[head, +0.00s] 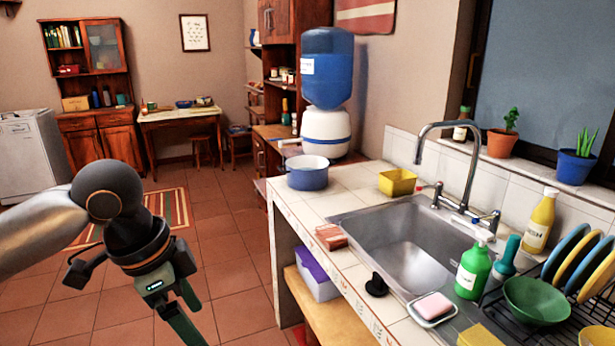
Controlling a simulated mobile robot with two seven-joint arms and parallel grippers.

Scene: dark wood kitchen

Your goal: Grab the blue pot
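A blue pot (307,177) with a pale rim stands upright on the far left end of the white tiled counter (350,182), below the water dispenser. A smaller blue plant pot (575,168) holding a green plant stands on the windowsill at the right. My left gripper (184,318) is in the lower left, over the floor in the picture and pointing down. It is apart from both blue pots, and nothing shows in it. Its fingertips are partly cut off by the bottom edge, so its opening is unclear. My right gripper is out of view.
A yellow container (397,183) sits right of the pot, near the sink (415,250) and tall tap (467,165). A blue-and-white water dispenser (326,95) stands behind it. A green bottle (473,271) and dish rack (560,315) are at right. Open tiled floor (225,240) lies left.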

